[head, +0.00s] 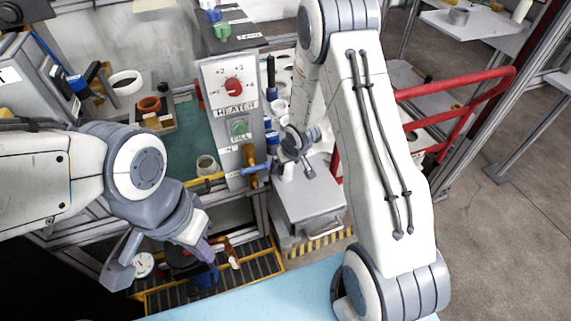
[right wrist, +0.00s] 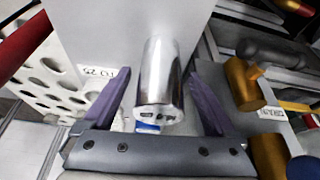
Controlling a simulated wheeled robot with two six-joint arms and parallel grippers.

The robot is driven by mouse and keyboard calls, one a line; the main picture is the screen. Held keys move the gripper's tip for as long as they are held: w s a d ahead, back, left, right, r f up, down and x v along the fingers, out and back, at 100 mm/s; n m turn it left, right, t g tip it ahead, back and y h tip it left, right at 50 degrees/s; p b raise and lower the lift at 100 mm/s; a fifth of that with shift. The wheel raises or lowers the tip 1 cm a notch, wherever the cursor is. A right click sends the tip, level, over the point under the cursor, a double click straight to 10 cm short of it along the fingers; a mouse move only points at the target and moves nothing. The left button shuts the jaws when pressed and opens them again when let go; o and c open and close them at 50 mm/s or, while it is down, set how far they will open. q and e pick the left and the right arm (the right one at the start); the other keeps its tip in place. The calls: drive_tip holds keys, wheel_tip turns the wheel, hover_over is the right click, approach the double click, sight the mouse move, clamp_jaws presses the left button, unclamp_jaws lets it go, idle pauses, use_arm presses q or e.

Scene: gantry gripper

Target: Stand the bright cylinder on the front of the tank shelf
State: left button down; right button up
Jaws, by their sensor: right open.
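The bright cylinder (right wrist: 158,80) is shiny polished metal and lies between the purple fingers of my right gripper (right wrist: 160,98) in the right wrist view. The fingers are open, one on each side, with visible gaps to the cylinder. In the head view my right gripper (head: 298,168) is low over the grey box-like unit (head: 308,200) beside the heater panel, and it mostly hides the cylinder there. My left gripper (head: 165,262) hangs at the lower left, away from the cylinder; its finger gap is not clear. I cannot tell which surface is the tank shelf.
The heater panel (head: 232,110) with a red knob stands just left of my right gripper. A white rack with holes (right wrist: 55,85) and brass fittings (right wrist: 245,85) flank the cylinder in the right wrist view. A red rail (head: 450,85) is on the right.

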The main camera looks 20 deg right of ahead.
drive_tip(key=s+a+r+n+p, duration=0.1)
drive_tip(key=s+a+r+p, duration=0.2)
drive_tip(key=r, duration=0.5)
drive_tip(key=s+a+r+p, duration=0.15)
drive_tip(key=s+r, duration=0.25)
drive_tip(key=r, duration=0.5)
drive_tip(key=s+a+r+n+g+p, duration=0.1)
drive_tip(key=s+a+r, duration=0.2)
drive_tip(key=s+r, duration=0.2)
drive_tip(key=s+a+r+n+g+p, duration=0.2)
drive_tip(key=s+r, duration=0.3)
drive_tip(key=s, duration=0.5)
drive_tip(key=s+a+r+n+g+p, duration=0.1)
drive_tip(key=s+a+r+p, duration=0.1)
drive_tip(key=s+a+r, duration=0.3)
drive_tip(key=s, duration=0.3)
drive_tip(key=shift+s+n, duration=0.15)
drive_tip(key=shift+n, duration=0.15)
drive_tip(key=shift+a, duration=0.1)
